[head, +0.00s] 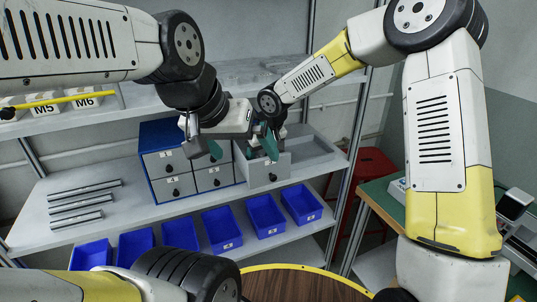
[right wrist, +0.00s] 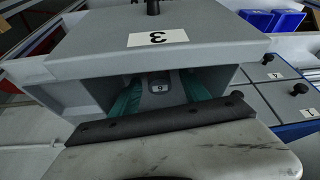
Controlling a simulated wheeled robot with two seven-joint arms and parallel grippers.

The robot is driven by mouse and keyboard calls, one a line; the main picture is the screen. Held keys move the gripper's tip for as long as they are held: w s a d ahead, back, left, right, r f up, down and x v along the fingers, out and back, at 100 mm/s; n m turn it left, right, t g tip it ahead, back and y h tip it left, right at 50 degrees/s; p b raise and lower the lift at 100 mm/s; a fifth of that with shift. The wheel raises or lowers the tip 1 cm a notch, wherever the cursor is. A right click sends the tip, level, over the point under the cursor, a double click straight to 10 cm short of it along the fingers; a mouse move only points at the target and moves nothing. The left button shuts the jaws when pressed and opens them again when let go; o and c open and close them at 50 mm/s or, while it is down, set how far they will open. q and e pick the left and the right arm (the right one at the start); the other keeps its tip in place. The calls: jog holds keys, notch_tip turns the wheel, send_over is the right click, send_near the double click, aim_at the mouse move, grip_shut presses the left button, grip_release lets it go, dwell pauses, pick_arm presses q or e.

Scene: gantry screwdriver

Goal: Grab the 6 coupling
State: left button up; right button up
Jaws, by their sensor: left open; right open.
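The drawer labelled 3 (head: 268,175) is pulled out of the blue and grey cabinet (head: 150,136). It also fills much of the right wrist view (right wrist: 165,42). Inside it lies a small grey coupling (right wrist: 158,85) with a mark that reads as an upside-down 6. My right gripper (head: 265,145) is open over the drawer. Its teal fingers stand on either side of the coupling, with visible gaps; their lower ends are partly hidden by the gripper body. My left gripper (head: 205,147) is open and empty in front of the closed drawers, left of the open one.
Several blue bins (head: 222,228) line the lower shelf. Metal rods (head: 85,200) lie on the shelf left of the cabinet. Bins marked M5 and M6 (head: 86,98) stand on the upper shelf. A round wooden table (head: 300,285) is at the bottom; a green table (head: 385,205) is at right.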

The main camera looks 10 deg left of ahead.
grip_shut()
dwell(0.4)
